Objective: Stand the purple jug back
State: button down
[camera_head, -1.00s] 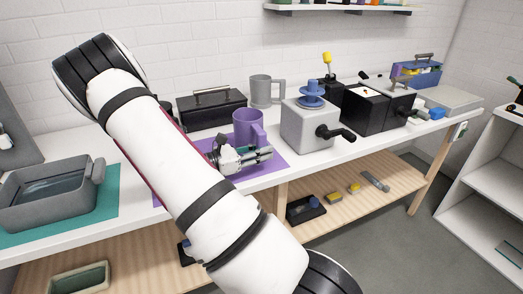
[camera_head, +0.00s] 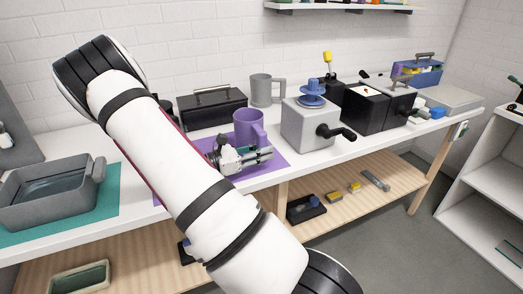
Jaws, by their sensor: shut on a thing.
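The purple jug (camera_head: 249,125) stands upright, as far as I can see, on the purple mat (camera_head: 271,169) on the white bench. Its handle is on the right side. My gripper (camera_head: 262,156) is low at the jug's front, with its fingers pointing right, and it is shut on the jug. The finger contact and the jug's base are partly hidden behind my gripper and arm.
A grey box with a blue knob and black crank (camera_head: 309,124) stands close right of the jug. A black case (camera_head: 212,108) and a grey jug (camera_head: 266,90) are behind. A grey basin (camera_head: 48,196) on a teal mat (camera_head: 110,205) is at left.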

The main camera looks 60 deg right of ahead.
jog(key=shift+f, duration=0.4)
dwell(0.4)
jog(key=c, duration=1.3)
grip_release()
jog(key=shift+w+a, duration=0.1)
jog(key=shift+a, duration=0.05)
jog(key=shift+b+v, duration=0.6)
jog(key=shift+v, duration=3.2)
jog(key=shift+w+a, duration=0.1)
